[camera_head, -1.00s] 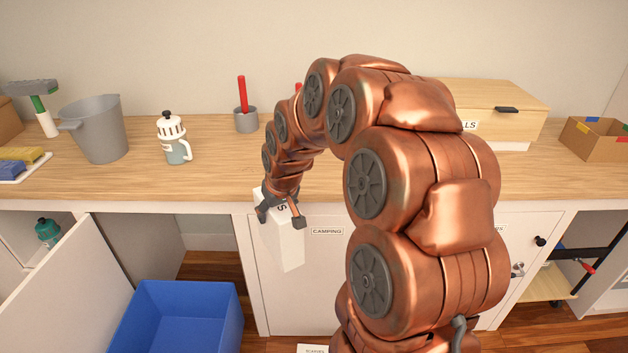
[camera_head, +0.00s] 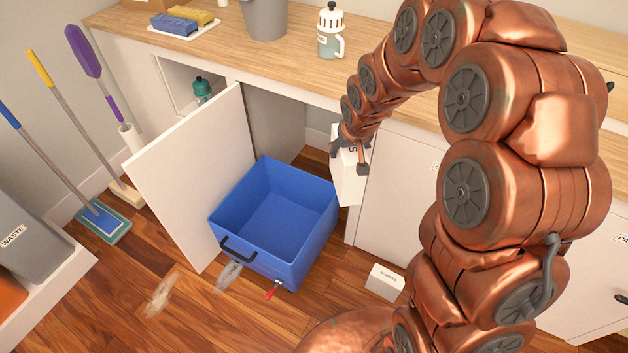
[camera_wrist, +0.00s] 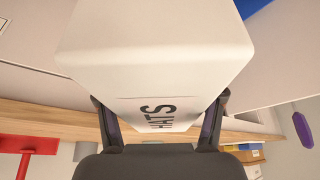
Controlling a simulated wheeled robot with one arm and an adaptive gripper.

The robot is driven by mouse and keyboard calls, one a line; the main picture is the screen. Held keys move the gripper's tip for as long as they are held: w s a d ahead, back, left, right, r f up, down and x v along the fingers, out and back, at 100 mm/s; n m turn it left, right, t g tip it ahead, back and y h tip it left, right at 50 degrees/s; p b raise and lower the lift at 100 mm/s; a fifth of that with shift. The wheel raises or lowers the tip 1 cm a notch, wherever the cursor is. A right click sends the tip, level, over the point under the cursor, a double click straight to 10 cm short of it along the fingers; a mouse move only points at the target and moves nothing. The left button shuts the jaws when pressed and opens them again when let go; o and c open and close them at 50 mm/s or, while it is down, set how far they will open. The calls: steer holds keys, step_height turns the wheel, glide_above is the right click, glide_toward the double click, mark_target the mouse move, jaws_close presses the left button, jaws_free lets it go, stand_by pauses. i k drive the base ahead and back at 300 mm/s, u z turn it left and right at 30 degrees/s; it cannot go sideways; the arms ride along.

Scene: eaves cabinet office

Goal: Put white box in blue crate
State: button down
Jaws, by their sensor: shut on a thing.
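A tall white box (camera_head: 347,182) hangs from my gripper (camera_head: 350,155) in the head view, just right of the blue crate. In the wrist view the white box (camera_wrist: 155,60) fills the middle, with the lettering "HATS" on it, between the two fingers of my gripper (camera_wrist: 160,125). My gripper is shut on the box. The blue crate (camera_head: 290,255) stands on the wooden floor by the open cabinet door, with its open top up. The crate looks empty. A black handle is on its front side.
An open white cabinet door (camera_head: 190,185) stands left of the crate. A small white labelled box (camera_head: 384,282) lies on the floor at the front right. The counter (camera_head: 290,75) runs above. Mops and a broom (camera_head: 65,115) lean at the left.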

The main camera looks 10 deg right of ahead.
mark_target(273, 246)
steer(key=u, duration=0.55)
steer(key=k, duration=0.6)
steer(key=u, duration=0.85)
steer(key=i, duration=1.6)
steer(key=z, duration=0.7)
